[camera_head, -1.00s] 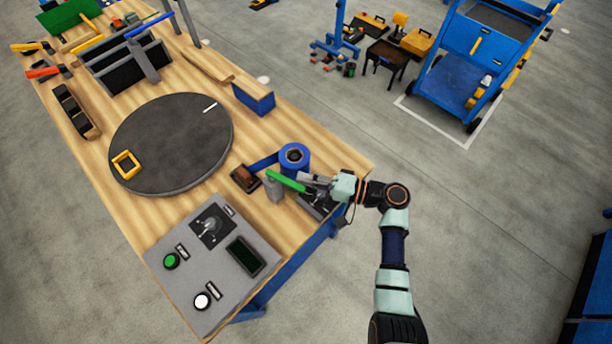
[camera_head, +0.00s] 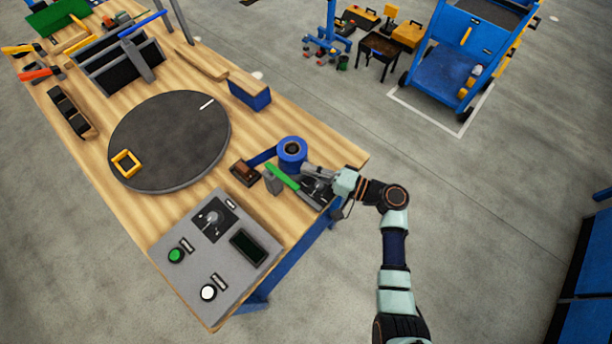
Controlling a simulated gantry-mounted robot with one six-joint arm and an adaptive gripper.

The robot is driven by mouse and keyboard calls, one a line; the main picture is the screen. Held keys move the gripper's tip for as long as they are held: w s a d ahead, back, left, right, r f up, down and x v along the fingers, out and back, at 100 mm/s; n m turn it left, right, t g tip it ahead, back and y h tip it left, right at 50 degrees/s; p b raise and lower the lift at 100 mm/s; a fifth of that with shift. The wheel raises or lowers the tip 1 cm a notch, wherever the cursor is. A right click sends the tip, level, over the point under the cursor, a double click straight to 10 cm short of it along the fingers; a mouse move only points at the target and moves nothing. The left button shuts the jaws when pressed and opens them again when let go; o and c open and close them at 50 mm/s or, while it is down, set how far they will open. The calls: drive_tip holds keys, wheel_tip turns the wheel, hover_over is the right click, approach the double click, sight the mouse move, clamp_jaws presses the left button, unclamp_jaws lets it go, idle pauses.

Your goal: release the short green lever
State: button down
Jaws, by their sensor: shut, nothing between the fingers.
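The short green lever (camera_head: 281,176) is on a small grey fixture (camera_head: 273,185) near the right front edge of the wooden workbench. It slants from upper left to lower right. My gripper (camera_head: 308,172) reaches in from the right, just right of the lever and below the blue roll. It is shut and empty. The fingertips are small here and partly merge with the dark parts of the fixture. I cannot tell whether they touch the lever.
The blue roll (camera_head: 291,152) stands close behind the lever. A grey control panel (camera_head: 198,282) with buttons lies in front left. A dark turntable (camera_head: 175,140) fills the middle of the workbench (camera_head: 290,232). A blue block (camera_head: 250,95) sits at the back edge.

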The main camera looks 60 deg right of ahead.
drive_tip(key=s+d, duration=0.1)
drive_tip(key=s, duration=0.9)
drive_tip(key=shift+p, duration=0.45)
